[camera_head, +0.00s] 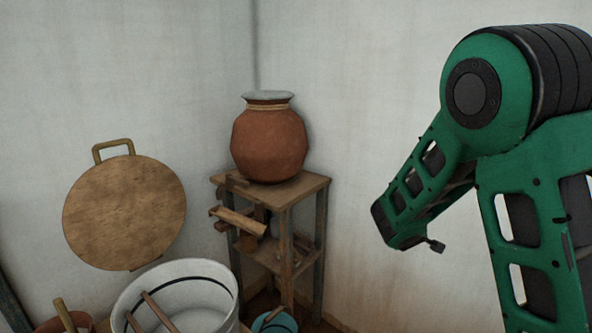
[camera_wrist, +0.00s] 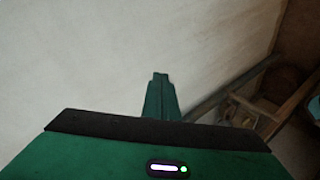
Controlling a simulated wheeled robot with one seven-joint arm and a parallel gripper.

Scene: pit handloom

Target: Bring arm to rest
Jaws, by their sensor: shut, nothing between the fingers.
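My green arm shows at the right of the head view, bent at a large joint, with its lower part slanting down to the left. My gripper (camera_wrist: 160,78) shows in the wrist view as a narrow green shape with its fingers together and nothing between them. It points toward a pale wall (camera_wrist: 120,40); I cannot tell how far off the wall is. In the head view I cannot make out the fingers.
A clay pot (camera_head: 268,145) stands on a wooden stand (camera_head: 313,190) in the corner. A round wooden board (camera_head: 125,213) leans at the left. A white tub (camera_head: 130,290) with sticks and a blue bucket (camera_head: 285,322) are below. Bare wall lies between stand and arm.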

